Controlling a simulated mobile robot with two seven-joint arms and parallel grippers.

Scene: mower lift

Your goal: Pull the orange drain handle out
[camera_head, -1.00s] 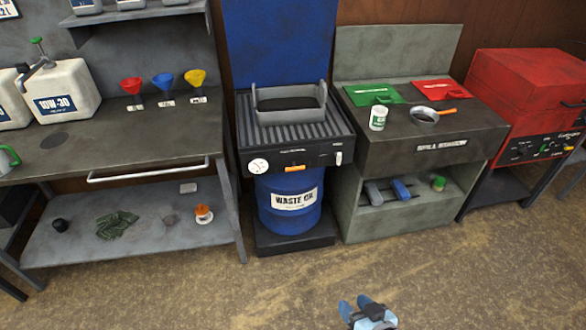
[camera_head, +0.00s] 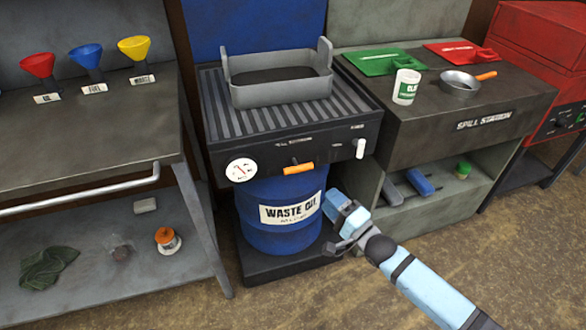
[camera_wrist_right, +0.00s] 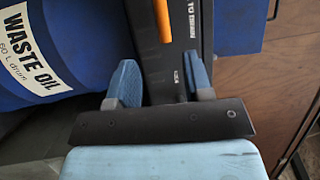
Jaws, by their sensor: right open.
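The orange drain handle (camera_head: 299,169) sticks out of the dark front panel of the waste oil station, above the blue waste oil drum (camera_head: 284,213). It also shows in the right wrist view (camera_wrist_right: 163,20), beyond my fingers. My right gripper (camera_head: 336,207) is in front of the drum's right side, below and to the right of the handle. In the right wrist view its two blue fingers (camera_wrist_right: 160,82) are apart with nothing between them. My left gripper is not in view.
A gauge (camera_head: 241,170) and a white lever (camera_head: 360,148) flank the handle on the panel. A grey pan (camera_head: 282,94) sits on the ribbed top. The spill station (camera_head: 440,130) stands to the right, the workbench (camera_head: 90,125) to the left.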

